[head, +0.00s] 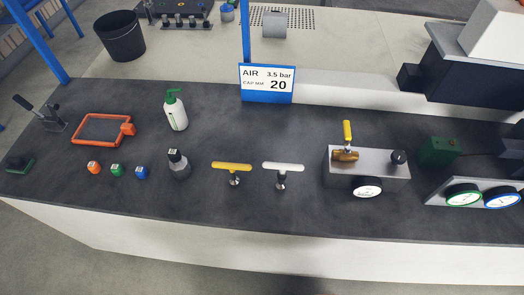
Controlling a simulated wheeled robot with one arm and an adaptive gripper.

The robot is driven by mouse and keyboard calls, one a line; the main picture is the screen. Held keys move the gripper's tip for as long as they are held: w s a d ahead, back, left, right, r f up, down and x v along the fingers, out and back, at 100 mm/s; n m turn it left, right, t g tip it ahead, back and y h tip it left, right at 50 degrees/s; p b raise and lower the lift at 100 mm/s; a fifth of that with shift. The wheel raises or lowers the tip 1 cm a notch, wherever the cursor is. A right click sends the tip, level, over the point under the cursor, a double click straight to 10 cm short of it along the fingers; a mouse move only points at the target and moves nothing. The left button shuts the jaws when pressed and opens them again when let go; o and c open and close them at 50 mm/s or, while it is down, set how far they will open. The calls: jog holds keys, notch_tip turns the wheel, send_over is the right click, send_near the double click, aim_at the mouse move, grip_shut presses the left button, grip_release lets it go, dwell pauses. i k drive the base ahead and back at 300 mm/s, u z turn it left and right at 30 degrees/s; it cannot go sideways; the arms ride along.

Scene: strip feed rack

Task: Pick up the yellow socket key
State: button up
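The yellow socket key (232,167) stands on the dark worktop (230,215), near the middle of its front part. My gripper is not in view.
Small orange (94,167), green (116,170) and blue (141,172) pieces sit further left. A valve block with a gauge (368,165) stands right. Worktop in front of the keys is clear.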

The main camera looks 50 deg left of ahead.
aim_at(234, 181)
jog(key=u, duration=2.65)
jog(key=k, duration=0.4)
jog(key=z, duration=0.75)
jog(key=i, duration=0.55)
jog(key=u, duration=2)
